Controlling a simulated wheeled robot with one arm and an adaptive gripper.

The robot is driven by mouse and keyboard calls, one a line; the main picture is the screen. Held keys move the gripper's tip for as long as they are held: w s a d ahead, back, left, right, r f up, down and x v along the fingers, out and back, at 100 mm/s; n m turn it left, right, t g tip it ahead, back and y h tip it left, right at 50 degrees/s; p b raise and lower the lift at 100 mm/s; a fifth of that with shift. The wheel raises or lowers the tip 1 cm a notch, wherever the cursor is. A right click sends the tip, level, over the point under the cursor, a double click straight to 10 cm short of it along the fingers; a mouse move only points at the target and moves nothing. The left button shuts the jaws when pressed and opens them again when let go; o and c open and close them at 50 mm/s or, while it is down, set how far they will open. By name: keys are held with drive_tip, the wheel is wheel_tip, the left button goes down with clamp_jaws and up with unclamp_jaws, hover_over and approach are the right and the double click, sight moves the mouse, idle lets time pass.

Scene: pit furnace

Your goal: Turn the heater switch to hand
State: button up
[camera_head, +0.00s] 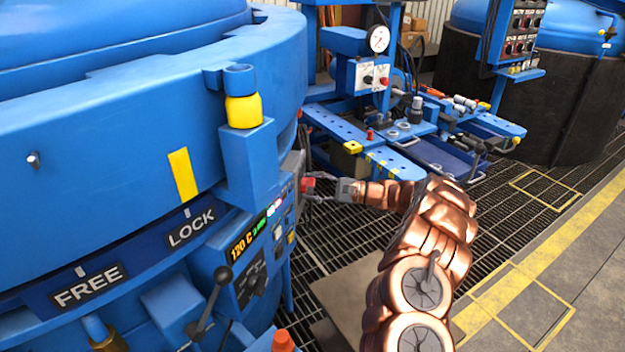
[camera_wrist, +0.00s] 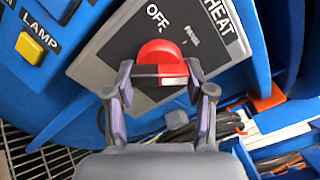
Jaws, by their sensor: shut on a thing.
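The heater switch is a red round knob (camera_wrist: 162,52) on a dark grey plate (camera_wrist: 112,48) marked HEAT and OFF in the wrist view. A smaller word right of OFF is too blurred to read. I see no HAND mark and cannot tell where the knob points. My gripper (camera_wrist: 160,80) is shut on the knob, one finger on each side, with the lower part of the knob between the pads. In the head view my gripper (camera_head: 317,189) reaches left to the red knob (camera_head: 307,184) on the side of the furnace's control box.
A yellow LAMP button (camera_wrist: 32,47) is left of the plate. In the head view, a display reading 120 C (camera_head: 247,241) and a black-knobbed lever (camera_head: 214,300) are on the blue furnace (camera_head: 90,130). A blue workbench (camera_head: 400,150) stands behind my arm, above grating.

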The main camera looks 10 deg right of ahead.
drive_tip(key=shift+m+p, duration=0.65)
drive_tip(key=shift+m, duration=0.45)
drive_tip(key=shift+f, duration=0.1)
drive_tip(key=o, duration=1.2)
drive_tip(key=shift+c, duration=0.2)
drive_tip(key=shift+s, duration=0.1)
drive_tip(key=v, duration=1.2)
